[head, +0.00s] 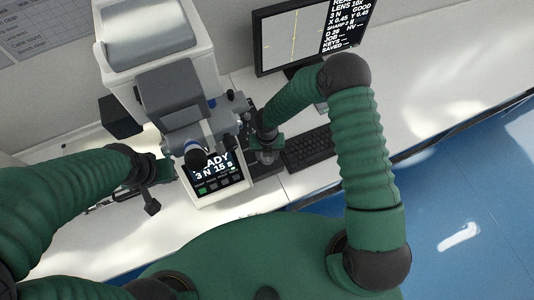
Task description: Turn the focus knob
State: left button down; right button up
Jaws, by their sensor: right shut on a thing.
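The hardness tester (150,62), white and grey with a lit panel (212,170) reading 3 N and 15 s, stands on the bench left of centre. My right gripper (262,154) is at the tester's right side, beside the panel, pointing down. It is shut on what appears to be the focus knob, which is mostly hidden by the gripper and wrist. My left gripper (152,200) is low at the tester's left side, apart from the right one; its fingers are too small and dark to read.
A monitor (300,35) stands at the back right, showing a crosshair and readings. A black keyboard (308,150) lies right of the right gripper, partly behind my arm. The white bench (430,75) is clear at right. A dark box (118,116) is left of the tester.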

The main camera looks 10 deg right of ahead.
jog(key=shift+w+r, duration=0.15)
jog(key=shift+w, duration=0.15)
jog(key=o, duration=1.1)
jog(key=shift+o, duration=1.3)
jog(key=shift+s, duration=0.1)
notch_tip(320, 180, up, 16)
jog(key=b, duration=0.1)
jog(key=shift+r, duration=0.2)
